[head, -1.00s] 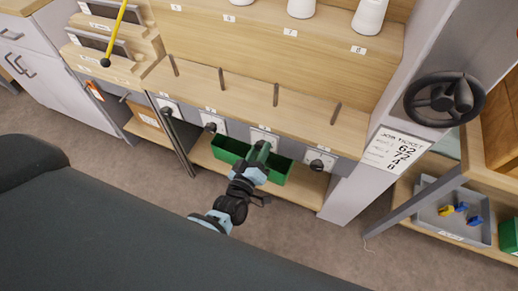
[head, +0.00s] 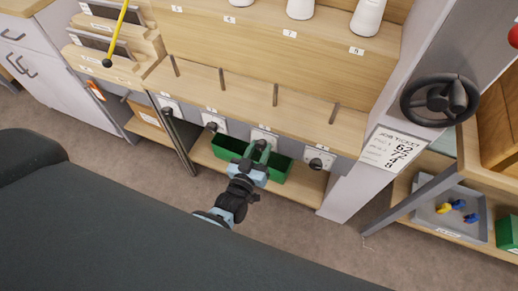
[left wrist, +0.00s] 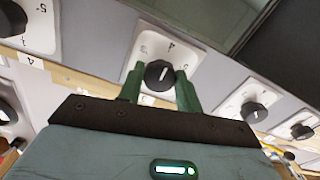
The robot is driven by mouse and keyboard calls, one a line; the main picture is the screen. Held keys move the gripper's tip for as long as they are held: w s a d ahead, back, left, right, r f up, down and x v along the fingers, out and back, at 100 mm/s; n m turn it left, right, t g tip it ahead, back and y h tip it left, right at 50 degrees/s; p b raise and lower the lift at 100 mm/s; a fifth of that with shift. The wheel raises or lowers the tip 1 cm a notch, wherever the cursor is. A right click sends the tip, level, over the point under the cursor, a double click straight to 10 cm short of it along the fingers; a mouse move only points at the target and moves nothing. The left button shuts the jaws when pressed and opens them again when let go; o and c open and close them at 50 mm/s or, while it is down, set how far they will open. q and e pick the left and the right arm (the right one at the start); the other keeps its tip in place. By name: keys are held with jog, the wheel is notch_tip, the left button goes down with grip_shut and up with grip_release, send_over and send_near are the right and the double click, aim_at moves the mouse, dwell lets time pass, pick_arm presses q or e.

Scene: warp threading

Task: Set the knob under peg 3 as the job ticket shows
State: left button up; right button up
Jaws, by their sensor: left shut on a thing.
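A row of dark knobs on white dial plates sits below the pegs on the shelf front. The third peg (head: 276,95) stands above the knob (left wrist: 159,75) that my left gripper (head: 258,147) is shut on. In the left wrist view, its two green fingers stand on either side of this knob, which has a white pointer line. The line points toward the plate's top edge, near a figure that looks like 4. The job ticket (head: 393,148) hangs on the post at right, with large figures 62, 72, 4 and 8; its small labels are unreadable.
A green bin (head: 280,167) stands on the lower shelf (head: 305,188) behind my gripper. A black handwheel (head: 440,99) sticks out from the post. A neighbouring knob (head: 316,163) is close at right. A grey tray (head: 428,216) with small blue and yellow pieces is further right.

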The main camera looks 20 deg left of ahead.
dwell(0.3)
pick_arm(q)
jog(key=o, duration=1)
jog(key=shift+s, duration=0.1)
jog(key=shift+s, duration=0.25)
jog(key=shift+s+a+p, duration=0.1)
jog(key=shift+s+p, duration=1.25)
jog(key=shift+s, duration=2.2)
